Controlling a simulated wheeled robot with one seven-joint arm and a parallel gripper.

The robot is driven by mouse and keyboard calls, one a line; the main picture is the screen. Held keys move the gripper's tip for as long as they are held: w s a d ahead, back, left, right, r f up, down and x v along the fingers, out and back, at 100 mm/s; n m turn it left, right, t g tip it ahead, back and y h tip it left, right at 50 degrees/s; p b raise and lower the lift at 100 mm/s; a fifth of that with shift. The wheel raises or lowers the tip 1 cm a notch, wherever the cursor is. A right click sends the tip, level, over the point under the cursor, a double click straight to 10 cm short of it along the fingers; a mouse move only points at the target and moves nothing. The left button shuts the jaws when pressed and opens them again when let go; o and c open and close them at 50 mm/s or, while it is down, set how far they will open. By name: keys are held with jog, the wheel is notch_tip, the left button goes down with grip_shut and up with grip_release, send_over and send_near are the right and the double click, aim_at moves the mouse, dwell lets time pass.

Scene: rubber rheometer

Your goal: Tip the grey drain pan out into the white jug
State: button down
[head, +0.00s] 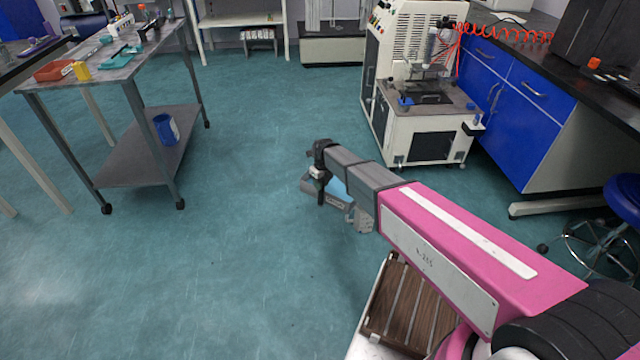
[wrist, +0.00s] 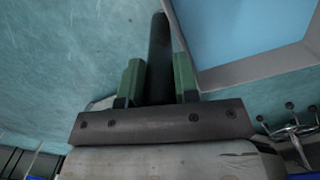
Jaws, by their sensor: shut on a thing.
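The grey drain pan shows at the upper right of the wrist view (wrist: 252,70), with a flat light blue surface inside its rim. It also shows in the head view (head: 308,187), partly hidden by my arm, held above the floor. My gripper (wrist: 158,78) has green fingers closed on a dark bar, which appears to be the pan's handle, beside the pan's corner. My fingers are not clear in the head view. I cannot make out a white jug in either view.
A white machine (head: 425,130) and blue cabinets (head: 535,100) stand at right. The floor between is clear.

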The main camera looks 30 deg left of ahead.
jog(key=d+y, duration=0.1)
jog(key=w+d+g+y, duration=0.2)
jog(key=d+y, duration=0.1)
jog(key=shift+w+f, duration=0.2)
jog(key=shift+w, duration=0.05)
jog(key=shift+d, duration=0.1)
dwell(0.7)
jog(key=shift+w+d+g+y, duration=0.55)
jog(key=shift+d+g+y, duration=0.05)
jog(key=shift+d, duration=0.2)
jog(key=shift+d, duration=0.15)
